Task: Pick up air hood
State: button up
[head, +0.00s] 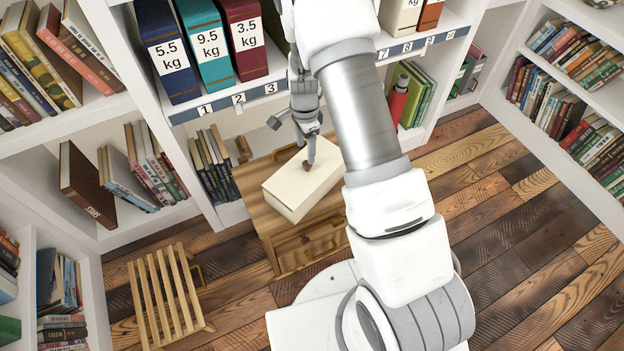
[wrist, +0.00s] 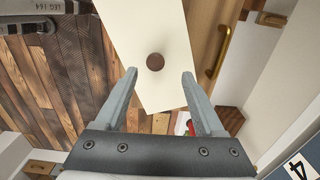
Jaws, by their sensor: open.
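Nothing is plainly marked as the air hood. A cream, box-shaped thing (head: 290,197) lies on a wooden cabinet (head: 257,198); its flat top also fills the upper middle of the wrist view (wrist: 151,28). A small round brown thing (wrist: 155,62), like a knob, is on that top, and it shows in the head view too (head: 306,167). I cannot tell which of these the name means. My gripper (wrist: 160,75) is open and empty over the cream top, with the brown thing between its fingertips in the picture. I cannot tell the remaining height. In the head view my gripper (head: 308,155) partly covers it.
A shelf with numbered slots holds weight-marked binders (head: 205,45) behind the cabinet. A red bottle (head: 398,100) stands on a lower shelf at right. A slatted wooden rack (head: 165,292) is on the floor at left. Plank floor (head: 480,210) is clear at right.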

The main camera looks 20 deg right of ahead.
aim_at(308, 175)
jog(key=f, duration=0.1)
jog(key=f+b, duration=0.1)
jog(key=f, duration=0.1)
jog(key=f+b, duration=0.1)
jog(key=f, duration=0.1)
jog(key=shift+s+d+f, duration=0.1)
jog(key=shift+s+f, duration=0.1)
jog(key=shift+s, duration=0.15)
jog(key=shift+r, duration=0.1)
grip_shut()
dwell(1.0)
